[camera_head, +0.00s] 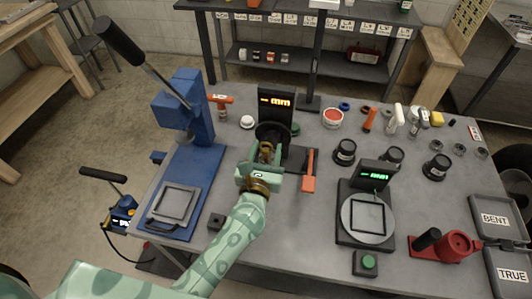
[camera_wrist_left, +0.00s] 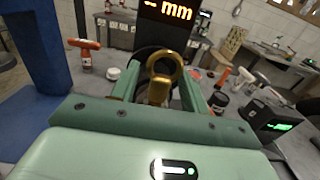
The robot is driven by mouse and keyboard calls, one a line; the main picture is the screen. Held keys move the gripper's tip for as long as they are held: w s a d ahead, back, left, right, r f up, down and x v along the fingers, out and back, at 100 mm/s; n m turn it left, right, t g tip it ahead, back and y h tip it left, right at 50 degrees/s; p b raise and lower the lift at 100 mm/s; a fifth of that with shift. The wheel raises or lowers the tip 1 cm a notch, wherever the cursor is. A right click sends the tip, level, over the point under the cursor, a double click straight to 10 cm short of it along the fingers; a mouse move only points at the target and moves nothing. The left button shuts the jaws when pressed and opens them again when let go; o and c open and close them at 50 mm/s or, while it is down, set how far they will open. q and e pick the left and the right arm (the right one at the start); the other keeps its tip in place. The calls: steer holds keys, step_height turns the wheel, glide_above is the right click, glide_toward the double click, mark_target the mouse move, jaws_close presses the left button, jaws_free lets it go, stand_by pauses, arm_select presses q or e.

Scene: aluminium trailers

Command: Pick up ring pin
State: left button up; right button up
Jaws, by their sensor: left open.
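The ring pin (camera_wrist_left: 163,78) is brass coloured, with a round eye at its top. In the left wrist view it stands upright between the two green fingers of my left gripper (camera_wrist_left: 160,88). The fingers are open, one on each side of it; I cannot tell whether either touches it. In the head view the ring pin (camera_head: 266,148) shows small at the end of my left gripper (camera_head: 264,161), in front of the dark gauge with the orange "mm" display (camera_head: 275,101). The pin's lower part is hidden by the gripper. My right gripper is not in view.
A blue press (camera_head: 188,125) stands left of the gripper. An orange-handled tool (camera_head: 309,172) lies close on its right. A round-plated gauge (camera_head: 368,217) with a green display stands farther right. Trays marked BENT (camera_head: 497,203) and TRUE (camera_head: 511,260) sit at the right edge.

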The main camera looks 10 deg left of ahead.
arm_select(q)
jaws_close()
